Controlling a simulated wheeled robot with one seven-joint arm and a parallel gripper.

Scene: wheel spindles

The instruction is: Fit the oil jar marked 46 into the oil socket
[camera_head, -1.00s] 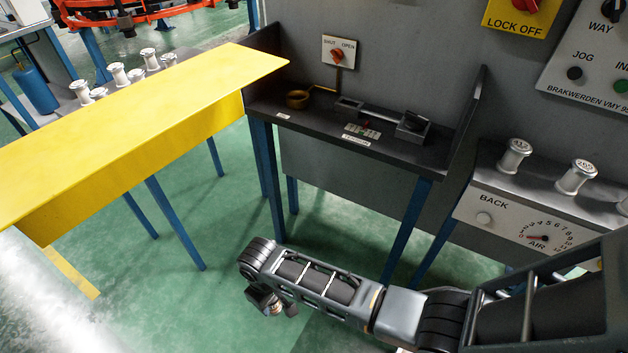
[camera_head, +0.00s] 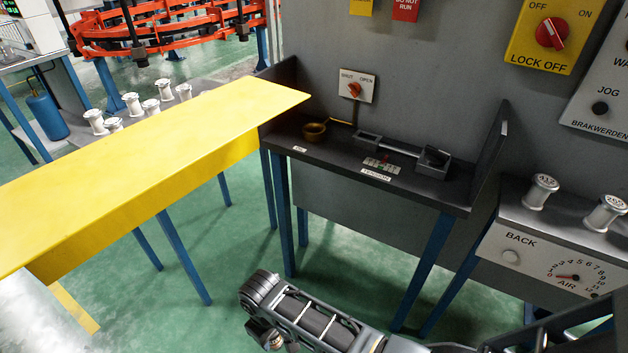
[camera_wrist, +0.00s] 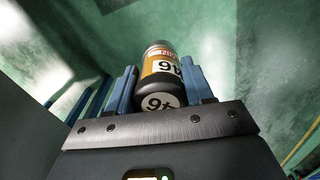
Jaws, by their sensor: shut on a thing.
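In the wrist view my gripper (camera_wrist: 160,88) is shut on a dark jar (camera_wrist: 160,88) with an orange and white label; the 46 on its label and end appears upside down. The jar sits between the two blue fingers, with green floor behind it. In the head view my arm is low at the bottom centre, and I cannot make out the jar there. The gripper is well below and in front of this shelf.
A yellow table (camera_head: 150,165) juts out left of the shelf, its corner close to the shelf's left end. A SHUT/OPEN switch (camera_head: 355,88) is on the wall above. A tension fixture (camera_head: 400,148) occupies the shelf's right. Silver spindles (camera_head: 540,192) stand on the right ledge.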

